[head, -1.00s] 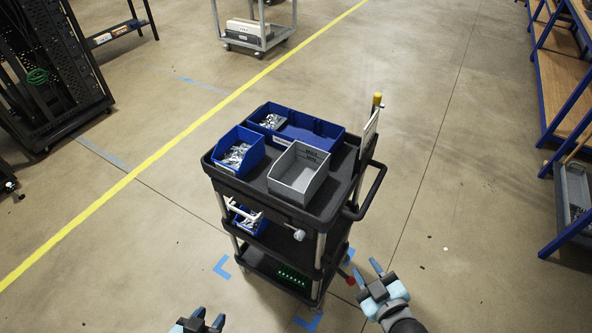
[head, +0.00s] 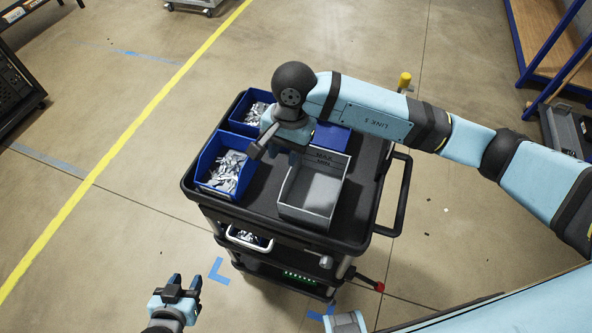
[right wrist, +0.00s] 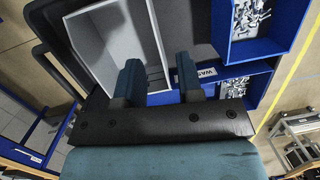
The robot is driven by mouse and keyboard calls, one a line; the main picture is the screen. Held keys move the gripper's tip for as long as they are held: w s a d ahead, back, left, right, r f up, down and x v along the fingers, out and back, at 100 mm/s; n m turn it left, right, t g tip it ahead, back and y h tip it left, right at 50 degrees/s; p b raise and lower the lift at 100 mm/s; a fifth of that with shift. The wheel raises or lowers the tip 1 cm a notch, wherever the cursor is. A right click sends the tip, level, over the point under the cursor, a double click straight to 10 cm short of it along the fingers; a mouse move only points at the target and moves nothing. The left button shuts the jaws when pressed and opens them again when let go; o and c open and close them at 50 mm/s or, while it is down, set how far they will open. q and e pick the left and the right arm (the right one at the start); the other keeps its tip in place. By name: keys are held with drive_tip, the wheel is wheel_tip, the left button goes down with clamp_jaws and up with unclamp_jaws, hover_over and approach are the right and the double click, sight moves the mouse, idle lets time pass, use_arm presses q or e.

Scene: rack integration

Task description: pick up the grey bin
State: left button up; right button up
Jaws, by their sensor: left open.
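The grey bin (head: 312,193) stands empty on the top shelf of the black cart (head: 345,228), right of a blue bin of small metal parts. My right gripper (head: 277,148) is over the bin's upper left side, partly hiding it. In the right wrist view the right gripper (right wrist: 161,78) is open, and one wall of the grey bin (right wrist: 118,38) runs between its two fingers in the picture. I cannot tell how far the fingers reach down past the rim. My left gripper (head: 184,284) is open and empty, left of the cart and away from it.
A blue bin of metal parts (head: 222,170) stands close left of the grey bin. A larger blue bin (head: 332,137) lies behind, partly hidden by my right arm. The cart's handle (head: 402,195) is on the right.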

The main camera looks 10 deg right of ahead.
sight(291, 174)
drive_tip(key=shift+n+t+h, duration=0.3)
drive_tip(key=shift+t+h, duration=0.2)
drive_tip(key=shift+h, duration=0.4)
drive_tip(key=w+f, duration=0.1)
drive_tip(key=f, duration=0.1)
drive_tip(key=d+f+p, duration=0.1)
drive_tip(key=f, duration=0.1)
drive_tip(key=w+d+f, duration=0.1)
drive_tip(key=f, duration=0.2)
drive_tip(key=shift+w+d, duration=0.1)
drive_tip(key=shift+w, duration=0.2)
drive_tip(key=f, duration=0.1)
drive_tip(key=f+p, duration=0.1)
drive_tip(key=f, duration=0.1)
drive_tip(key=f+p, duration=0.1)
drive_tip(key=shift+s+a+f, duration=0.25)
drive_tip(key=shift+s+f, duration=0.05)
drive_tip(key=shift+f, duration=0.55)
use_arm(q)
drive_tip(key=r, duration=0.3)
drive_tip(key=shift+w+a, duration=0.2)
drive_tip(key=shift+a, duration=0.2)
use_arm(e)
drive_tip(key=shift+w, duration=0.1)
clamp_jaws()
